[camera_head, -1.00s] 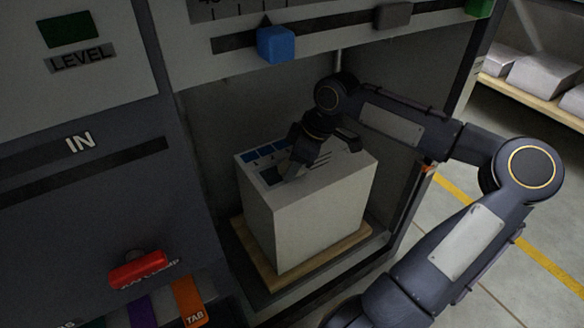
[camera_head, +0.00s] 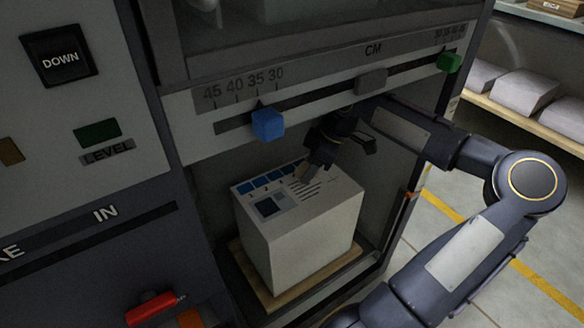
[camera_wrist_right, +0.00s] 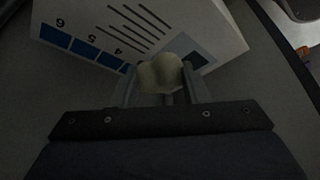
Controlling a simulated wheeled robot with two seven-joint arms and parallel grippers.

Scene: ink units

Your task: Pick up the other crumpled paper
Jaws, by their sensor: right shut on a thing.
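A pale crumpled paper (camera_wrist_right: 160,74) sits between the two fingers of my right gripper (camera_wrist_right: 162,92) in the right wrist view, and the fingers are shut on it. In the head view my right gripper (camera_head: 306,174) points down over the top of the white paper stack (camera_head: 305,240), inside the machine's bay. I cannot tell its exact height above the stack, and the paper is hard to make out there. The stack's printed top, with blue squares and lines, also shows in the right wrist view (camera_wrist_right: 140,25). My left gripper is not in view.
The stack stands on a wooden board (camera_head: 260,282) in the bay. Above the opening runs a scale rail with a blue slider (camera_head: 267,124), a grey slider (camera_head: 371,81) and a green slider (camera_head: 449,62). A shelf with wrapped packs (camera_head: 525,92) stands at the right.

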